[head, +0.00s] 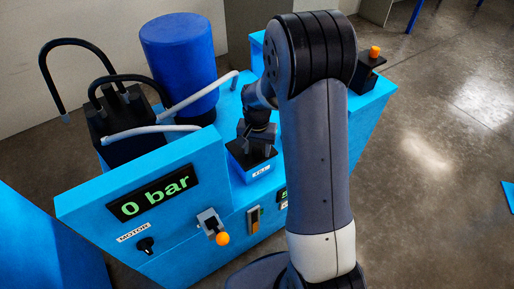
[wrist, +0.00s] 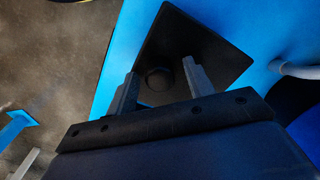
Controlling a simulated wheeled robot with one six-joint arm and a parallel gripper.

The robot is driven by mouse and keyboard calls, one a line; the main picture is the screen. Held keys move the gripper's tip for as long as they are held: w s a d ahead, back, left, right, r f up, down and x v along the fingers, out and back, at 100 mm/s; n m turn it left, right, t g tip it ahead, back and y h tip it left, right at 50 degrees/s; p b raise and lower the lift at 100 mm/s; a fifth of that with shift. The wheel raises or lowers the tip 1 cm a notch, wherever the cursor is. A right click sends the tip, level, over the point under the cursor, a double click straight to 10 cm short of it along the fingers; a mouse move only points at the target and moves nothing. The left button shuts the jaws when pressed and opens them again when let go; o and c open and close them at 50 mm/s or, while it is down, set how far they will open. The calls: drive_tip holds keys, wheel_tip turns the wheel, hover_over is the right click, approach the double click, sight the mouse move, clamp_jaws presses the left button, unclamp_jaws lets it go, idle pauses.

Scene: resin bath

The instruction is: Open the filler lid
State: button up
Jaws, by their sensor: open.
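The filler lid is a black square plate (wrist: 205,55) with a round dark knob (wrist: 159,79) in its middle, seen in the wrist view. It lies flat on the blue machine top. My gripper (wrist: 158,85) is open, with one finger on each side of the knob. I cannot tell whether the fingers touch it. In the head view my gripper (head: 257,140) is over the black filler top, above a blue block with a "FILL" label (head: 261,171).
The blue machine (head: 180,165) has a "0 bar" display (head: 152,191), a motor knob (head: 146,244) and an orange-tipped lever (head: 221,237). A blue drum (head: 180,65), black hoses (head: 70,45) and pale hoses (head: 200,97) stand left of my gripper. An orange button (head: 374,52) is at the far right.

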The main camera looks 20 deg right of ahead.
clamp_jaws()
idle(0.3)
